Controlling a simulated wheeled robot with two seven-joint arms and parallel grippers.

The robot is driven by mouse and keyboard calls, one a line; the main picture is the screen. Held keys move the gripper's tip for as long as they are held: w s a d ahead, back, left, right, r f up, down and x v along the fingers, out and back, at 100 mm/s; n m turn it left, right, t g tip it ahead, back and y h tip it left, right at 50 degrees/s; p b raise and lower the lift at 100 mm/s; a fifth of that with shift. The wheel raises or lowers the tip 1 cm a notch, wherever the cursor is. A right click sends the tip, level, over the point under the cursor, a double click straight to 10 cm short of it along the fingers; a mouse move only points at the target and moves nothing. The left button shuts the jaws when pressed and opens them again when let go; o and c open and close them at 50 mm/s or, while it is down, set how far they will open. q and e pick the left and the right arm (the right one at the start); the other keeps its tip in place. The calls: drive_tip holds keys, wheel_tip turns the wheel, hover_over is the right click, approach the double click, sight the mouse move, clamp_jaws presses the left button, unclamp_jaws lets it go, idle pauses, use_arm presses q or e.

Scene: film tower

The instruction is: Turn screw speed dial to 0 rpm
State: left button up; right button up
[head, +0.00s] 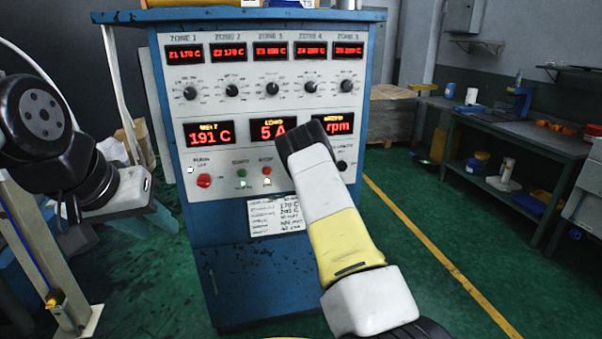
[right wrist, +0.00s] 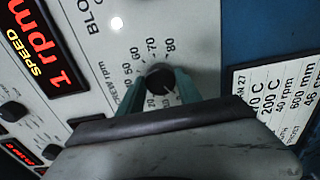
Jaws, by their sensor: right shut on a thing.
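The control cabinet (head: 230,284) stands in front of me with red displays and dials. In the right wrist view, the screw speed dial (right wrist: 159,77) is a dark round knob ringed by printed numbers, with "SCREW rpm" lettering beside it. The teal fingers of my right gripper (right wrist: 158,88) are shut on it from both sides. The speed display (right wrist: 55,62) reads 1 rpm. In the head view, my right arm hides the dial and part of this display (head: 342,127). My left gripper (head: 152,222) hangs left of the cabinet, away from it; its finger gap is unclear.
A red button (head: 204,181) and a small black knob (head: 342,166) are on the same panel. A white settings card (head: 276,217) is below. A workbench (head: 505,140) stands at the right. The green floor between is free.

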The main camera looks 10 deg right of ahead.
drive_tip(key=shift+f, duration=0.15)
drive_tip(key=o, duration=1.4)
drive_tip(key=shift+c, duration=0.2)
drive_tip(key=shift+s, duration=0.1)
drive_tip(key=s, duration=0.7)
drive_tip(key=shift+s, duration=0.35)
drive_tip(key=shift+d, duration=0.1)
